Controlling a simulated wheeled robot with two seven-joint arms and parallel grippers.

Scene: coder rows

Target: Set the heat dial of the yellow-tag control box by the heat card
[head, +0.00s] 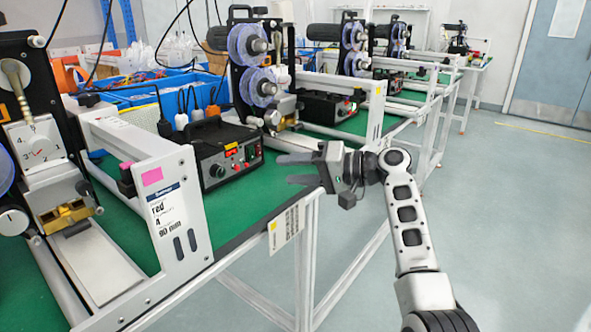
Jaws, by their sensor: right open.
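A black control box (226,158) with a yellow tag (231,152) on its front stands on the green table mat. Its round dial (217,170) sits at the left of the front panel; the dial's setting is too small to read. A white card (286,228) with a small yellow mark hangs on the table's front edge; its print is not legible. My right gripper (284,169) is open and empty, to the right of the control box and apart from it, fingers pointing left. My left gripper is not in view.
A white machine panel (180,215) at left bears a pink sticker and a label reading "red", "4", "90 mm". A second black box (329,106) stands farther back. Blue bins (160,92) and cables lie behind. Bare green mat (255,195) lies before the box.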

